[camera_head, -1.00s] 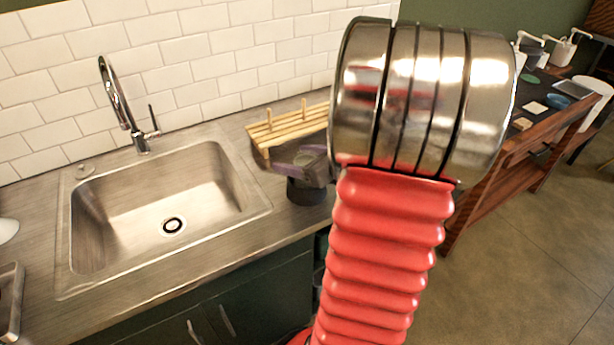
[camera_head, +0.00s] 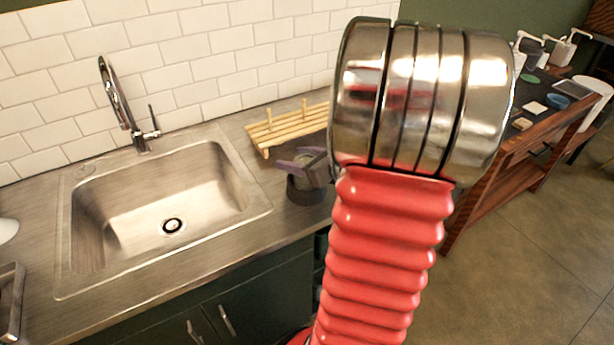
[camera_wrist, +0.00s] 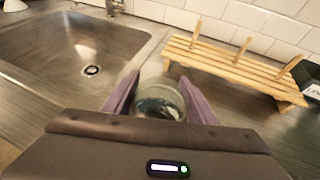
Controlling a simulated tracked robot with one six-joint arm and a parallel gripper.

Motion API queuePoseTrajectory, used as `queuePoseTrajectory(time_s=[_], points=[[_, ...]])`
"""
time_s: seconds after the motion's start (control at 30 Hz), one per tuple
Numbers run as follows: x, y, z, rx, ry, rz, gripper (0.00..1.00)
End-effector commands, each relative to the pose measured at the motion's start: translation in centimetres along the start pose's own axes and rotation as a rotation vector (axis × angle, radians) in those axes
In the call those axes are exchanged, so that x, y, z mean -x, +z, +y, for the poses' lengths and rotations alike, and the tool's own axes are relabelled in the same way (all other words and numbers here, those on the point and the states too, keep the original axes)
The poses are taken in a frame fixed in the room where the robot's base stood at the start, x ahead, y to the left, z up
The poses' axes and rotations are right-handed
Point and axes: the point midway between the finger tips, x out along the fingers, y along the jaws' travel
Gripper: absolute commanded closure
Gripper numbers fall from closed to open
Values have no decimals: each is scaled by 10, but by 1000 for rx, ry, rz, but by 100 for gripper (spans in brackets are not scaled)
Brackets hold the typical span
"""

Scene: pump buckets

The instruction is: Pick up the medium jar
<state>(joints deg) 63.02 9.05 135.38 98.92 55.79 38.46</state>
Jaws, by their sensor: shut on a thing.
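The medium jar (camera_wrist: 160,101) is a round glass-like vessel with a pale greenish rim and a dark inside, seen from above in the wrist view. My gripper (camera_wrist: 160,94) has its two purple fingers on either side of the jar and is shut on it. In the head view, my gripper (camera_head: 302,163) is around the upper part of the jar (camera_head: 306,194), whose lower part looks dark. The jar appears upright on the counter. Part of it is hidden by the gripper and my red arm.
A steel sink (camera_head: 160,215) with a tall faucet (camera_head: 120,105) lies left of the jar. A slatted wooden rack (camera_head: 285,130) with upright pegs stands just behind it, near the tiled wall. Counter is free in front of the jar. A wooden table (camera_head: 520,140) holds several items at the right.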

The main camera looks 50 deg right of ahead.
Motion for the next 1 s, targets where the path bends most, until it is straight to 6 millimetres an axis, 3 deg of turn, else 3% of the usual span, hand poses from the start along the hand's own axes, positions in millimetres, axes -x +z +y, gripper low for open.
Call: queuePoseTrajectory(time_s=[0.3,0.57,0.77,1.0], points=[[0,0,0,0,0,-1,82],[1,4,0,2,0,-1,82],[8,20,0,4,0,-2,82],[22,56,0,6,-1,-4,82]])
